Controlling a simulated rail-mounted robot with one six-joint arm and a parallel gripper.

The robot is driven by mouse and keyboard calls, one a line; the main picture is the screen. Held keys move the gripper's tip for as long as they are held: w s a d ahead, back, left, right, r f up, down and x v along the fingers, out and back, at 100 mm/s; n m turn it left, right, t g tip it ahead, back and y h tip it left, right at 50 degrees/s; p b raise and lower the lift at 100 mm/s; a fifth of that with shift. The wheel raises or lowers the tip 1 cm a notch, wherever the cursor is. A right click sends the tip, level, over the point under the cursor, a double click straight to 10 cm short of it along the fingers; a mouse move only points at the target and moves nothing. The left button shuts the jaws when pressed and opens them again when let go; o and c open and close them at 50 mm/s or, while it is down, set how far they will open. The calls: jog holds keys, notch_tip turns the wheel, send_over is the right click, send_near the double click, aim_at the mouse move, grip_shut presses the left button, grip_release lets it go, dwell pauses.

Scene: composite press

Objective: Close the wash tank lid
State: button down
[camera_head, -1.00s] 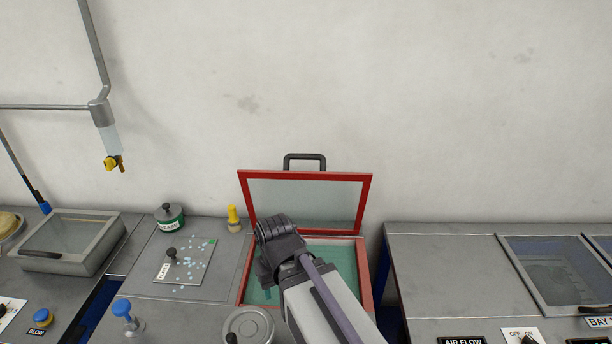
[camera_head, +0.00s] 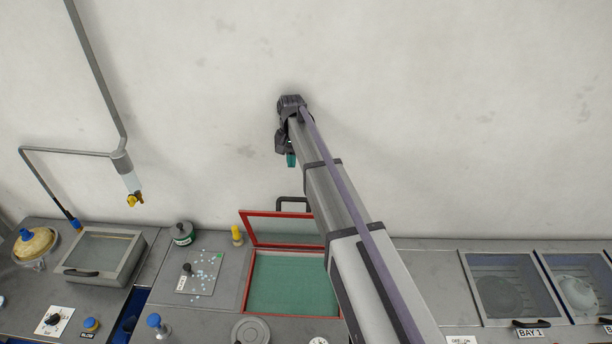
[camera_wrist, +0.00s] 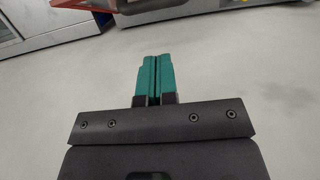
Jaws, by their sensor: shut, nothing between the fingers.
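The wash tank lid (camera_head: 275,229), a glass pane in a red frame with a dark handle (camera_head: 291,203) on its far edge, stands raised at the back of the wash tank (camera_head: 292,285). The tank is open and shows a green-teal inside. My gripper (camera_head: 291,161) is above and behind the lid, in front of the wall, apart from the lid and handle. In the wrist view its teal fingers (camera_wrist: 153,80) are together with nothing between them. My arm hides the right part of the lid and tank.
Left of the tank are a yellow-capped bottle (camera_head: 237,235), a dark-lidded jar (camera_head: 182,233) and a plate with blue bits (camera_head: 201,273). A round metal lid (camera_head: 250,331) is in front. A grey pipe (camera_head: 100,75) hangs at left. The wall is close behind.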

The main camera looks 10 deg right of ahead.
notch_tip(320, 180, down, 10)
jog(key=s+a+b, duration=0.1)
jog(key=b, duration=0.8)
jog(key=shift+s+b, duration=0.35)
jog(key=shift+b, duration=0.05)
